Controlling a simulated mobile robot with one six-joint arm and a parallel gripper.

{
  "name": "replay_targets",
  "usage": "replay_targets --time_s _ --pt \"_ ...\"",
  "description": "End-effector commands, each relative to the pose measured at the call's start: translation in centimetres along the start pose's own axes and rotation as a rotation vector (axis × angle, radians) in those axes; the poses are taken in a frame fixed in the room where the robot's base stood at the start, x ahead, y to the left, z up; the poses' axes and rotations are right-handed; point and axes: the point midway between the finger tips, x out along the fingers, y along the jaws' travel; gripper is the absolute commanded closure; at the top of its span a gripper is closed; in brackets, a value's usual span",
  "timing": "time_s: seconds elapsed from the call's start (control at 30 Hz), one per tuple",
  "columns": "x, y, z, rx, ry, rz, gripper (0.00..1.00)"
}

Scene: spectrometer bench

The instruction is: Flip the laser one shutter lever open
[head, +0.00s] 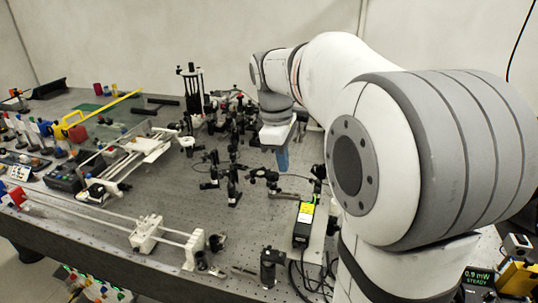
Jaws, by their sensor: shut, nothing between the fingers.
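My gripper (282,160) hangs pointing down over the middle of the optical bench (170,215). Its blue fingers are together, with nothing seen between them. A black box with a yellow label (305,212), which looks like a laser, stands on the bench at the right, nearer the camera and below my gripper in the picture. A small dark mount (319,172) stands just behind this box. I cannot make out a shutter lever or its position; it is too small to tell or hidden. My gripper is apart from the box.
Several black optic mounts (233,185) crowd the bench below and left of my gripper. A white rail assembly (147,233) lies at the front left. A dark post (268,266) and cables are near the front edge. A meter (477,277) reads 0.9 mW STEADY.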

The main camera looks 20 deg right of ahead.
Motion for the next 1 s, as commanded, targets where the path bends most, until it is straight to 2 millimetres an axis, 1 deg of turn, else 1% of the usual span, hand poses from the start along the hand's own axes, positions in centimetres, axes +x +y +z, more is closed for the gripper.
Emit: replay_targets --time_s 0.03,0.1,0.2,0.3,0.57,0.67,0.77,0.87,1.0 --pt "-0.2 1.5 -0.2 -0.057 -0.018 -0.012 1.0" --pt "-0.4 2.9 -0.3 -0.128 -0.038 -0.025 1.0" --pt "-0.6 4.0 -0.4 -0.19 -0.053 -0.038 1.0" --pt "-0.7 4.4 -0.4 -0.214 -0.058 -0.042 1.0" --pt "-0.7 4.4 -0.4 -0.215 -0.058 -0.042 1.0" --pt "-0.4 4.3 -0.3 -0.215 -0.058 -0.043 1.0" --pt "0.5 4.3 -0.2 -0.214 -0.058 -0.043 1.0" --pt "2.1 4.2 -0.1 -0.214 -0.059 -0.045 1.0" --pt "5.1 4.1 0.1 -0.213 -0.06 -0.047 1.0"
